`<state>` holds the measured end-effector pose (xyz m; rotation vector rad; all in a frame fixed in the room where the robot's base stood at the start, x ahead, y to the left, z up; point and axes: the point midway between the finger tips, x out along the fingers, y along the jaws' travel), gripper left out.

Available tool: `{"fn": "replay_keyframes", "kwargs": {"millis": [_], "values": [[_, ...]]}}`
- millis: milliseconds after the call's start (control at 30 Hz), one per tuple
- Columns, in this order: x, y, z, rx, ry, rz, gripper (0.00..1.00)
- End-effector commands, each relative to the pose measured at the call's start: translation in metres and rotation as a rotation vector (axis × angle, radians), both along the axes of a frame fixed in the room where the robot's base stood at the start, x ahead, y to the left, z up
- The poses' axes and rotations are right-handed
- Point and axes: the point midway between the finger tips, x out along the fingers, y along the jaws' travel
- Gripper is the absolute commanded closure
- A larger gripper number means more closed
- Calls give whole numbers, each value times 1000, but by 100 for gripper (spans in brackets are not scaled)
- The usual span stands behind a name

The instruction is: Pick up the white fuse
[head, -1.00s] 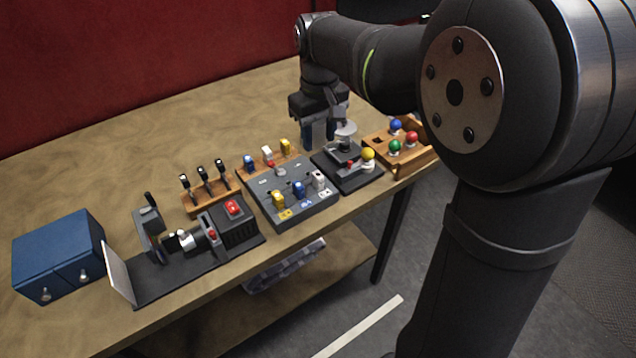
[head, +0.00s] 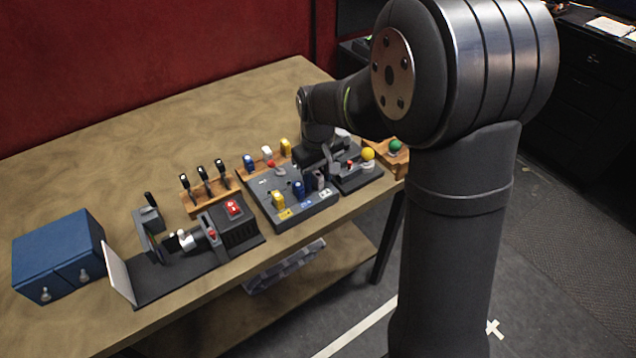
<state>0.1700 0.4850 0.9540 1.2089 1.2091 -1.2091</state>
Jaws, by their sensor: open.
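Two small white pieces could be the white fuse. One white piece (head: 267,153) stands in the wooden rack behind the grey panel, between a blue piece (head: 249,162) and a yellow piece (head: 286,146). The other white piece (head: 319,181) is at the right end of the panel's front row and looks grey in shadow. My gripper (head: 318,168) is low over the right side of the panel, close above this front piece. It is open. The fingertips are small and dark, so I cannot tell whether they are around the piece or touch it.
The grey panel (head: 267,196) also bears a front yellow piece (head: 278,200) and blue piece (head: 298,189). A device with a yellow ball (head: 368,154) is close at right. A lever rack (head: 205,197), a vise-like machine (head: 187,240) and a blue cabinet (head: 58,255) stand left.

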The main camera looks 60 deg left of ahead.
Motion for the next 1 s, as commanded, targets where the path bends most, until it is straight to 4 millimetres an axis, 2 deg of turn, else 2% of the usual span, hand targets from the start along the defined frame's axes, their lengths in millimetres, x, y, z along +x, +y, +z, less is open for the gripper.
{"fn": "replay_keyframes", "kwargs": {"millis": [167, 400, 767, 867, 1000], "values": [[0, 0, 0, 0, 0, 0, 58], [0, 0, 0, 0, 0, 0, 100], [0, 0, 3, 1, 0, 0, 100], [0, 0, 11, 3, -1, 0, 100], [0, 1, 32, 5, -1, 0, 100]]}}
